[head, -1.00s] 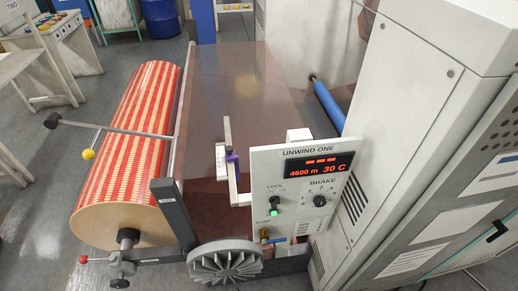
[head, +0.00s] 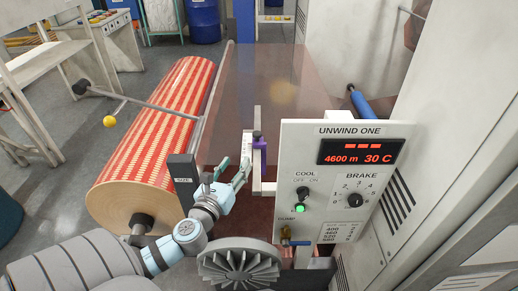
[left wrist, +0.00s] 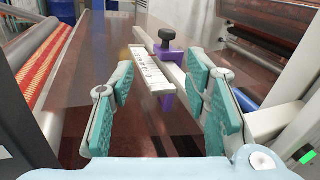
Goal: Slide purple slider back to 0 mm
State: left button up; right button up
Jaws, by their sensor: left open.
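The purple slider (head: 260,144) sits on a pale upright rail (head: 256,178) just left of the control panel. In the left wrist view the purple slider (left wrist: 166,62) carries a black knob (left wrist: 168,36) on top, and a white scale (left wrist: 153,72) with markings lies beside it. The scale's numbers are too small to read. My left gripper (head: 241,172) is just left of the slider, apart from it. In the left wrist view its teal fingers (left wrist: 165,95) are spread, with the slider and scale between and beyond them. My right gripper is not in view.
The UNWIND ONE panel (head: 343,178) stands close right of the slider, showing 4600 m and 30 C. A red-and-cream striped roll (head: 165,130) is at the left. A translucent brown film (head: 270,85) stretches behind the rail. A grey handwheel (head: 240,262) is below my left gripper.

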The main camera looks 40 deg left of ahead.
aim_at(255, 137)
pick_arm(q)
jog(key=w+a, duration=0.1)
jog(key=w, duration=0.4)
jog(key=w+a+m, duration=0.1)
jog(key=w, duration=0.3)
jog(key=w+a+m+p, duration=0.1)
jog(key=w, duration=0.4)
jog(key=shift+w+a+r+h, duration=0.2)
jog(key=shift+w+r+h, duration=0.1)
jog(key=shift+w, duration=0.05)
grip_shut()
